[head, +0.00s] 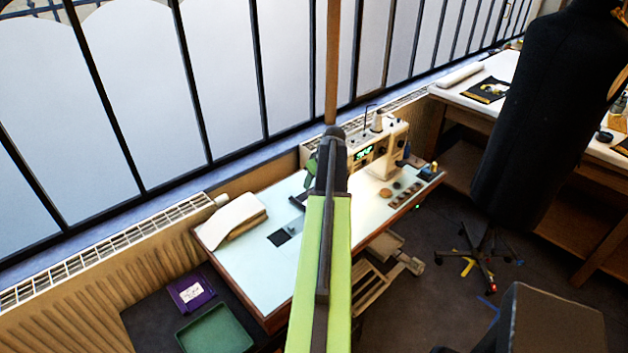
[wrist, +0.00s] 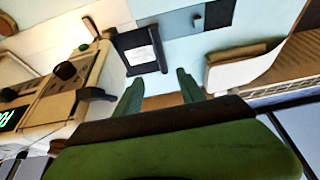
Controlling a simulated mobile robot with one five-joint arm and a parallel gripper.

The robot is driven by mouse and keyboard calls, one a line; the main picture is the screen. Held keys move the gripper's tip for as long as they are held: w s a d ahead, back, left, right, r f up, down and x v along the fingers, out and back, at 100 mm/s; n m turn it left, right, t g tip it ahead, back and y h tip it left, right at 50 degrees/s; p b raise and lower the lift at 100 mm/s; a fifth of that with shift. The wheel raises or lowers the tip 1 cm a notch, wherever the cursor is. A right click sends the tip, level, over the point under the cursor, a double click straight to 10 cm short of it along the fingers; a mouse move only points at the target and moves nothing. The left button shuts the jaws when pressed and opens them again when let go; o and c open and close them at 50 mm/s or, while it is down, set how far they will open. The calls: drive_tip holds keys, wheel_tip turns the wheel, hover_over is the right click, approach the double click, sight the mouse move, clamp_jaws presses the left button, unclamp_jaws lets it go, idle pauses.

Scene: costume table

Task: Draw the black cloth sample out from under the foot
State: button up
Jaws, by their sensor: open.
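The black cloth sample (wrist: 140,50), dark with a pale patch in its middle, lies on the light table beside the sewing machine in the wrist view. Its far corner reaches close to the machine's dark parts; I cannot tell how much is under the foot. In the head view only a dark edge of it (head: 299,201) shows beside my arm. My gripper (wrist: 157,90) is open and empty, with its two green fingers apart, short of the cloth's near edge in the wrist picture. In the head view my arm hides most of the gripper.
The sewing machine (head: 380,160) stands at the table's back right. A dark square (head: 279,237) is on the tabletop, and a folded white cloth (head: 232,220) lies left. A purple box (head: 190,292) and green tray (head: 215,333) sit lower left. A window and radiator run behind.

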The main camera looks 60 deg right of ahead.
sight(302, 205)
drive_tip(key=b+x, duration=1.6)
drive_tip(key=x, duration=0.1)
drive_tip(key=shift+f, duration=0.4)
drive_tip(key=shift+r, duration=0.1)
clamp_jaws()
